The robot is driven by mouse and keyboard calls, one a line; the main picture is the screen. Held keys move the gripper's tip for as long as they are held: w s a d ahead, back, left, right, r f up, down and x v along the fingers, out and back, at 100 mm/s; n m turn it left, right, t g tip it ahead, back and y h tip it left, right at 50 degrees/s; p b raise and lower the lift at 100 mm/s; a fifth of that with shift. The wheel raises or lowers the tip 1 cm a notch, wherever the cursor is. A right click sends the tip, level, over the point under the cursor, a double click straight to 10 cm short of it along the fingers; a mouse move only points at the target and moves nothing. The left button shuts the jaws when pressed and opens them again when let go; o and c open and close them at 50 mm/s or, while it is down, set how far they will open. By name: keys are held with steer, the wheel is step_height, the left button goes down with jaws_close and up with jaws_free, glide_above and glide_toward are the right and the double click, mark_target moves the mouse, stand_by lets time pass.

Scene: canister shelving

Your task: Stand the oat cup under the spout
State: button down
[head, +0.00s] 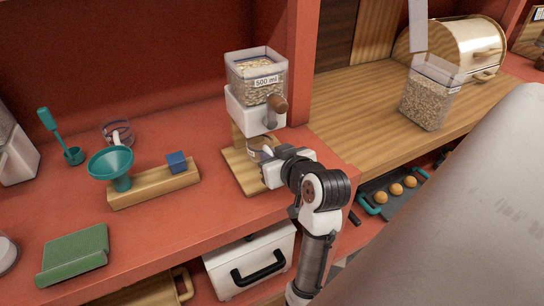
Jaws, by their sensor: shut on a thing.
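The oat dispenser (257,78) has a clear hopper marked "500 ml" filled with oats, a white body and a brown-knobbed lever. It stands on a wooden base (238,172) on the red shelf. My gripper (265,158) reaches in from the right, low under the white body, just above the base. It is shut on the oat cup (256,146), a small clear cup that shows only in part below the dispenser. The gripper hides much of the cup. The spout is hidden, and I cannot tell whether the cup touches the base.
A wooden block (153,186) with a teal funnel (112,163) and a blue cube (177,162) stands left of the dispenser. A red upright (303,70) stands close right.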

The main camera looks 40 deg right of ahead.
steer(key=shift+f, duration=0.45)
steer(key=shift+f, duration=0.25)
steer(key=c, duration=1.4)
jaws_free()
steer(key=shift+r, duration=0.1)
steer(key=shift+c, duration=0.2)
